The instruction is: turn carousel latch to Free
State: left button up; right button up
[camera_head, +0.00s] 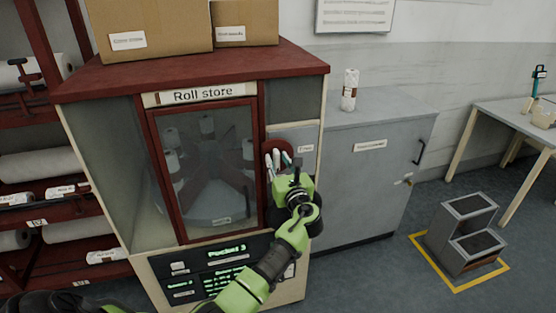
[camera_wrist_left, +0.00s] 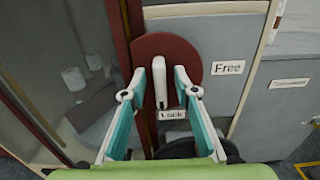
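The carousel latch is a white lever (camera_wrist_left: 157,88) on a dark red round plate (camera_wrist_left: 181,50) on the front of the roll store (camera_head: 187,96). The lever stands upright in the left wrist view, its lower end just above the "Lock" label (camera_wrist_left: 172,114). The "Free" label (camera_wrist_left: 228,68) is to the right of the plate. My left gripper (camera_wrist_left: 160,75) is open, with one finger on each side of the lever; I cannot tell whether either touches it. In the head view my left gripper (camera_head: 278,160) is at the latch and partly hides it. My right gripper is not in view.
A glass door (camera_head: 203,165) is left of the latch, with a lit panel (camera_head: 225,262) below. A grey cabinet (camera_head: 365,180) with a roll (camera_head: 349,90) on top stands right. A step stool (camera_head: 463,232) is on open floor. Boxes (camera_head: 150,30) lie on the store.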

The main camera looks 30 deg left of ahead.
pick_arm(q)
grip_shut()
